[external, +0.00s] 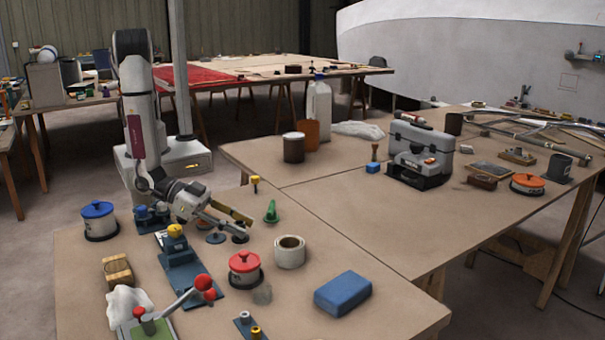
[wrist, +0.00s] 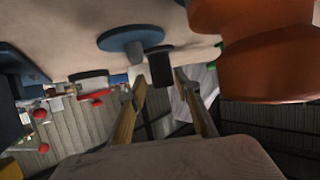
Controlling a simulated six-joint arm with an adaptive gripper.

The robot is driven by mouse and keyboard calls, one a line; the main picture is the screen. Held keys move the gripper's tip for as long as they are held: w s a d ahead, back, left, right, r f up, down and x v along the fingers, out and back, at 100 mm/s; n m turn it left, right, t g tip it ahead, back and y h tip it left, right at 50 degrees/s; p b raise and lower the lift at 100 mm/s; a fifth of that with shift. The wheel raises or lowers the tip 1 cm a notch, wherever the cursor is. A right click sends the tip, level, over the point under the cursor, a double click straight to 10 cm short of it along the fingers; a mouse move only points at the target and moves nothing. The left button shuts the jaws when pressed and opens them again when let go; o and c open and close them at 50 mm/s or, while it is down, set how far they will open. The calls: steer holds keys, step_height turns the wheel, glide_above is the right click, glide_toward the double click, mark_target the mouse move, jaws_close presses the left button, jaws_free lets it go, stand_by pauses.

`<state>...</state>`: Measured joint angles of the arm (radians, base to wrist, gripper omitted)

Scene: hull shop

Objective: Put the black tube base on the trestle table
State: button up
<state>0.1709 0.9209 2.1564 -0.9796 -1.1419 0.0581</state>
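My gripper (external: 247,229) reaches low over the near wooden table (external: 335,250); its yellow-padded fingers are apart and empty. In the wrist view, the gripper (wrist: 161,86) has a short black cylinder (wrist: 160,67) beyond and between its fingertips, apart from them. It looks like the black tube base, standing on the tabletop, which appears at the top of that view. In the external view, a dark round base (external: 240,238) shows just below the fingertips, partly hidden by them. The trestle table (external: 440,205) adjoins the near table at right.
A blue-grey disc (external: 215,237) stands left of the fingertips, and a red-lidded pot (external: 244,268) in front. A white tape roll (external: 290,252), green cone (external: 271,212) and blue block (external: 343,293) lie right. A grey toolbox (external: 422,146) occupies the farther table, which has bare room in front.

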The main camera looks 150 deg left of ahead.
mark_target(240, 240)
steer(key=shift+c, duration=0.3)
jaws_close()
steer(key=shift+r, duration=0.1)
step_height(240, 240, up, 10)
stand_by(0.8)
stand_by(0.5)
